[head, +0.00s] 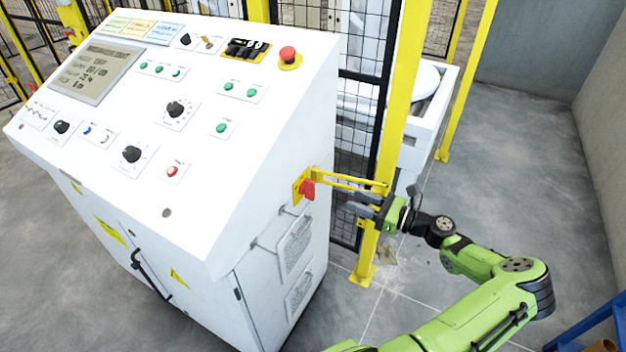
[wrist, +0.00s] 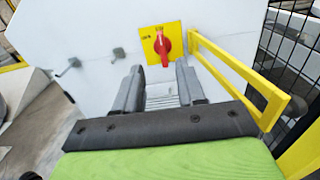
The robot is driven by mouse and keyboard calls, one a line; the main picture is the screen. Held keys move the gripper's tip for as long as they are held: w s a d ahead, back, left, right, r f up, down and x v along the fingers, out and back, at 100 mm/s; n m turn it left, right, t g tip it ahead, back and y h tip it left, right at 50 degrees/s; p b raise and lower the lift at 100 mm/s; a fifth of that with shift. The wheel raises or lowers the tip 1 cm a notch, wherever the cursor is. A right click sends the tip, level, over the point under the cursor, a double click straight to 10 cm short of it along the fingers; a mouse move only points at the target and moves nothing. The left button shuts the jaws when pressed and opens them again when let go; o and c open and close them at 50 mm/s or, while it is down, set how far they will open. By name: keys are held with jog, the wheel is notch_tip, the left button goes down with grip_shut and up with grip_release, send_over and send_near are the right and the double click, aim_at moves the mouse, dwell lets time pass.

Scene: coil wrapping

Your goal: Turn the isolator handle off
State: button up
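The isolator handle (head: 308,190) is a red knob on a yellow plate (head: 297,186) on the right side wall of the white control cabinet. In the wrist view the red handle (wrist: 164,48) stands about upright on its yellow plate (wrist: 153,38), ahead of the fingers and a little above the gap between them. My gripper (head: 360,205) is to the right of the handle in the head view, apart from it. In the wrist view my gripper (wrist: 158,80) has its two grey fingers spread, with nothing between them.
A yellow bracket (wrist: 235,75) juts out from the wall just right of the handle, close to my gripper. A yellow post (head: 395,110) and black mesh fence (head: 362,90) stand behind. The cabinet (head: 250,140) has vents below the handle. Grey floor lies open at right.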

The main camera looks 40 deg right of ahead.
aim_at(314, 185)
jog(key=b+x, duration=0.1)
jog(key=x, duration=1.2)
jog(key=shift+w+a+f+b, duration=0.1)
jog(key=shift+w+a+b, duration=0.05)
jog(key=shift+w+b, duration=0.2)
jog(key=shift+c, duration=0.3)
grip_shut()
